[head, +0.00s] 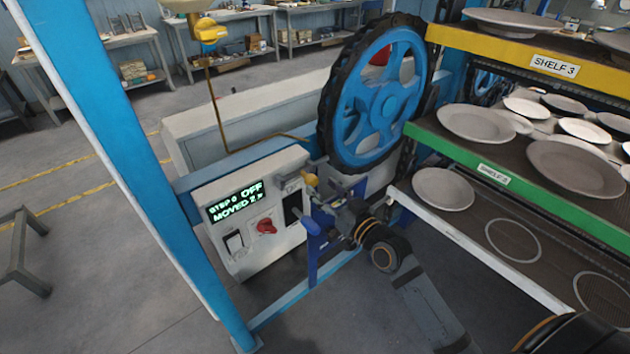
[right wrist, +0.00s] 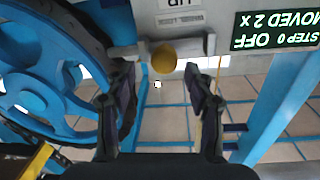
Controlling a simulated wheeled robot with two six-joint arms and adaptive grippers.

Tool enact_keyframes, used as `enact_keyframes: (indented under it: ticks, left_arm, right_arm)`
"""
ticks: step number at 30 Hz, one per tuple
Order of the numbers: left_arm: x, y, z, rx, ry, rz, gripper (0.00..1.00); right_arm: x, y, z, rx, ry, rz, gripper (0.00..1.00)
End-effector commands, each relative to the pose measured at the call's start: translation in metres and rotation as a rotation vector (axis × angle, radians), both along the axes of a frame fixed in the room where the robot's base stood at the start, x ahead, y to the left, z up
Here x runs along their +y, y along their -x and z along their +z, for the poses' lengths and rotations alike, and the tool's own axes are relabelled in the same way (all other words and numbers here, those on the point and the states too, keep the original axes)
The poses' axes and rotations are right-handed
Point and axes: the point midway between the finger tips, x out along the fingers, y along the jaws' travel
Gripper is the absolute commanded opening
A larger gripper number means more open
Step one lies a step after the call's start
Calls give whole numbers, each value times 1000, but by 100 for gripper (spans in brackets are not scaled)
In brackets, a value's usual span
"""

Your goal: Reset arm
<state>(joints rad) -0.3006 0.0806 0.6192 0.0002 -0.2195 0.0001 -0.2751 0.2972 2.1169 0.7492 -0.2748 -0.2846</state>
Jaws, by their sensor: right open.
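My right gripper (head: 318,212) is in front of the control box (head: 240,250), close to its right side. Its two dark fingers (right wrist: 163,85) are spread in the right wrist view with nothing between them. A yellow knob (right wrist: 163,58) on a grey bar shows just beyond the fingertips, apart from them; it also shows in the head view (head: 310,180). The box has a lit display (head: 235,203) reading "STEP 0 OFF" and "MOVED 2", a red knob (head: 265,226) and a pale switch (head: 233,242). My left gripper is not seen.
A blue wheel with a black rim (head: 380,100) stands behind the box. To the right is a rack with a green shelf (head: 490,165) and a yellow shelf (head: 480,40), holding several plates. A blue post (head: 130,150) stands at the left.

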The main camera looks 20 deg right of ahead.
Motion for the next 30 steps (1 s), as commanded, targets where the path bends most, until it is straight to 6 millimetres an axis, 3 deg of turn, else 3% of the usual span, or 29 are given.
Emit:
enact_keyframes:
  ticks: [6, 19, 21, 23, 26, 30]
  left_arm:
    - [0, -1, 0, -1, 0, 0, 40]
    - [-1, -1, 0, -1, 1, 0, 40]
    - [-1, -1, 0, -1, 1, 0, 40]
    - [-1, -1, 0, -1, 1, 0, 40]
    - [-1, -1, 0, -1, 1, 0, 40]
    - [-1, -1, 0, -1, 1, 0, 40]
  right_arm:
    - [-6, 19, 0, -1, 2, 0, 53]
    - [-6, 20, 0, -1, -1, 0, 53]
    - [-9, 19, -7, 11, 2, -7, 53]
    - [-15, 16, -26, 43, 10, -25, 53]
    - [-36, 12, -87, 147, 42, -79, 53]
    - [-71, 28, -206, 359, 107, -166, 53]
